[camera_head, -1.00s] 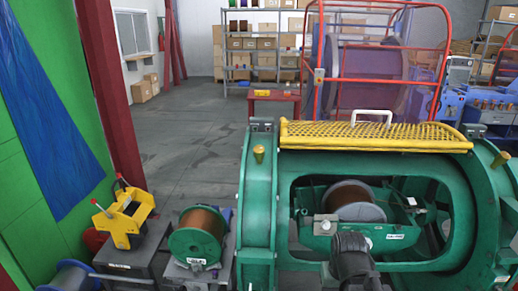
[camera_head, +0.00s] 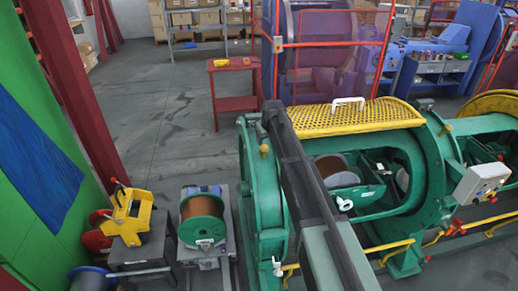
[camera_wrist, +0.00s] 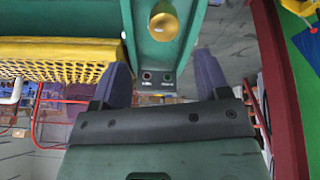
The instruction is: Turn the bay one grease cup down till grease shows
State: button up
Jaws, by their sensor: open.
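A brass grease cup (camera_head: 264,150) stands on the left green end frame (camera_head: 252,190) of the near bay, just left of my arm. A second brass cup (camera_head: 446,128) is on the right end frame. In the wrist view a rounded brass cup (camera_wrist: 165,24) sits on a green upright, beyond my fingertips and near the top edge. My gripper (camera_wrist: 162,78) is open and empty, its two purple fingers apart. The cup lies roughly in line with the gap between them and is not touched. In the head view I cannot make out the fingers.
The yellow mesh guard (camera_head: 350,118) with a white handle lies right of the left frame; it also shows in the wrist view (camera_wrist: 60,62). A red stand (camera_head: 234,90) and red cage stand behind. A green-flanged spool (camera_head: 202,218) and yellow fixture (camera_head: 128,215) are at left.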

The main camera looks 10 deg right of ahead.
aim_at(265, 148)
jog(key=b+x, duration=0.6)
jog(key=x, duration=0.1)
jog(key=b+x, duration=0.3)
jog(key=x, duration=0.1)
jog(key=shift+a+b, duration=0.3)
jog(key=shift+a, duration=0.05)
jog(key=shift+s+r, duration=0.1)
jog(key=shift+r, duration=0.05)
jog(key=shift+c, duration=0.3)
jog(key=c, duration=0.9)
jog(key=shift+m, duration=0.3)
